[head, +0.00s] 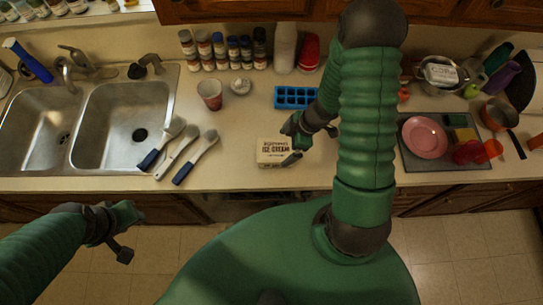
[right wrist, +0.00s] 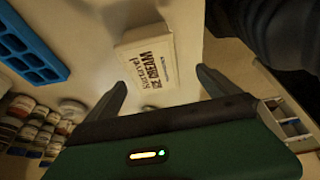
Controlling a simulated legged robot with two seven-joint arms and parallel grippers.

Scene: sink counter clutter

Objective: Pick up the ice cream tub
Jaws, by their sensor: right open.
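The ice cream tub (head: 271,155) is a small cream-coloured box with dark lettering, standing on the counter near its front edge. It also shows in the right wrist view (right wrist: 146,67), just beyond the fingertips. My right gripper (head: 291,143) is at the tub's right side in the head view. In the right wrist view its two fingers (right wrist: 160,80) are spread apart with nothing between them. My left gripper (head: 123,236) is at the lower left, over the floor in front of the counter, away from the tub. Its jaws are too unclear to judge.
A blue ice tray (head: 296,97) lies behind the tub. Three brushes (head: 196,157) lie to its left beside the double sink (head: 125,120). A cup (head: 210,94) and several jars stand farther back. A mat with a pink plate (head: 425,137) is at the right.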

